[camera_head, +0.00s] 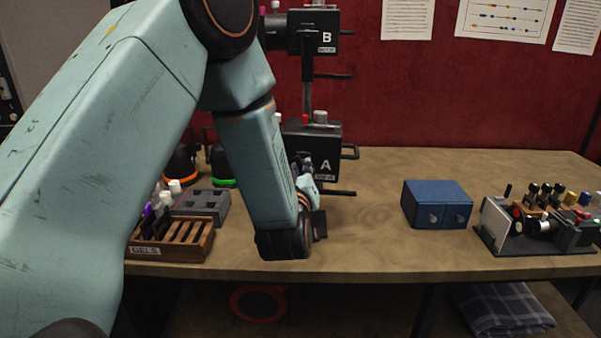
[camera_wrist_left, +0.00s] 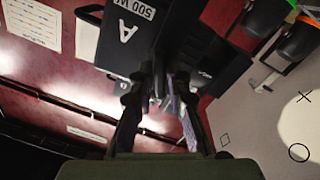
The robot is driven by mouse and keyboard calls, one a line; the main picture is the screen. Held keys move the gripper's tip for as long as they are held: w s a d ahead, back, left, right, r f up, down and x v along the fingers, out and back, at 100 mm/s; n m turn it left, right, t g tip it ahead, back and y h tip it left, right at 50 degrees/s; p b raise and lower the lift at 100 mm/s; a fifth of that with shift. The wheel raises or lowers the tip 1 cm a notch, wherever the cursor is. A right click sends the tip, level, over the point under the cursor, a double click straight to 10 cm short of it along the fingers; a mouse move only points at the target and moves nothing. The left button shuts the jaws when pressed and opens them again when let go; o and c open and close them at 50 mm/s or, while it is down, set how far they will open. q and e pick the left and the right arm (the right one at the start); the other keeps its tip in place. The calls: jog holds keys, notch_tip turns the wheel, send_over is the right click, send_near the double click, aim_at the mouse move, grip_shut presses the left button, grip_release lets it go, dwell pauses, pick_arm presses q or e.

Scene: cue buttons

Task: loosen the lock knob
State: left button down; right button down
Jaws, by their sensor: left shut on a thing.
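My left arm comes in from the left, and its gripper (camera_head: 303,168) is at the front of the black box marked A (camera_head: 311,138). In the left wrist view the fingers (camera_wrist_left: 160,92) are closed in on a small greyish part, the lock knob (camera_wrist_left: 164,97), under the black box A (camera_wrist_left: 138,28). The knob is mostly covered by the fingers, and in the head view the gripper hides it. A second black box marked B (camera_head: 322,42) sits above on the same upright post (camera_head: 307,98). My right gripper is not in view.
A blue box (camera_head: 437,204) and a device with several knobs (camera_head: 535,225) stand at right. The table between is clear.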

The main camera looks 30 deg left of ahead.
pick_arm(q)
jog(key=shift+s+f, duration=0.1)
jog(key=shift+f, duration=0.25)
jog(key=c, duration=1.6)
grip_release()
jog(key=shift+o, duration=1)
jog(key=shift+r, duration=0.2)
jog(key=v, duration=1.2)
